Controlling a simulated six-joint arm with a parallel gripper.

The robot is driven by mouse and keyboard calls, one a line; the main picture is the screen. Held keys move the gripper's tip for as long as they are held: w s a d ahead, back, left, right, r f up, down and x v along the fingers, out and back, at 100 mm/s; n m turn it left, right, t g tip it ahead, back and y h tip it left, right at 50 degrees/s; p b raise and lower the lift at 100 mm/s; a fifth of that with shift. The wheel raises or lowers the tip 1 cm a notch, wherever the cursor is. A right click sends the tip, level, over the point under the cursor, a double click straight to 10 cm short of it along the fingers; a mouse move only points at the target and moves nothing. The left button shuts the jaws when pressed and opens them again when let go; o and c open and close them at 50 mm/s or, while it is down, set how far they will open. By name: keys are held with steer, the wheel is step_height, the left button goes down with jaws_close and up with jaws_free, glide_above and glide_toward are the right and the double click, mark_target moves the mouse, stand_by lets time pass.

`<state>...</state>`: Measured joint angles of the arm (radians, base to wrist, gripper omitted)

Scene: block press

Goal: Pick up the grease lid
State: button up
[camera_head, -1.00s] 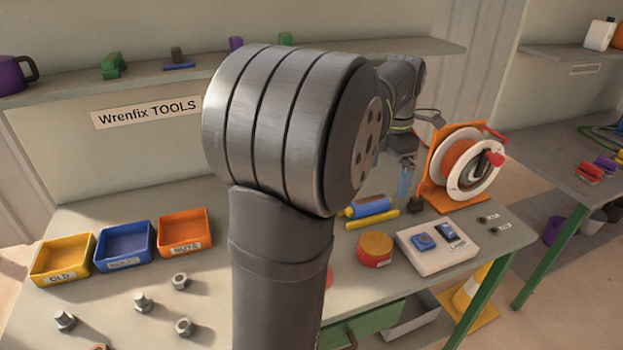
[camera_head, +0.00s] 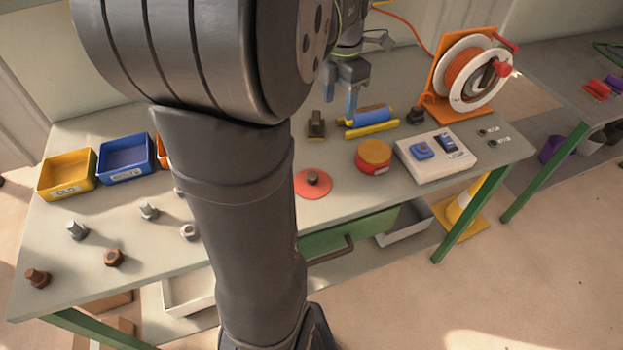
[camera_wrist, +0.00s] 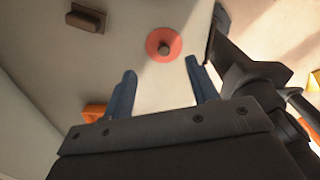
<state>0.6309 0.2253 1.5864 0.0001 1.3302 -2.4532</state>
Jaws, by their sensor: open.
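My gripper (camera_head: 340,101) is open and empty. It hangs above the back of the bench, behind the lid and apart from it. In the wrist view its blue fingers (camera_wrist: 161,77) are spread with nothing between them. A round tin (camera_head: 374,157) with a red side and orange-yellow top stands right of the lid.
A dark block (camera_head: 316,125), a blue and yellow roller-like tool (camera_head: 370,116) and a yellow bar (camera_head: 372,129) lie behind the lid. A white panel (camera_head: 435,157) and cable reel (camera_head: 470,75) stand right. Bins and several bolts lie left.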

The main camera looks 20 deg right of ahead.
steer(key=n, duration=0.2)
glide_toward(314, 176)
step_height(314, 176, down, 2)
steer(key=shift+f, duration=0.2)
steer(key=shift+w+a+f, duration=0.1)
steer(key=shift+a+f, duration=0.05)
steer(key=shift+f, duration=2.95)
steer(key=c, duration=1.1)
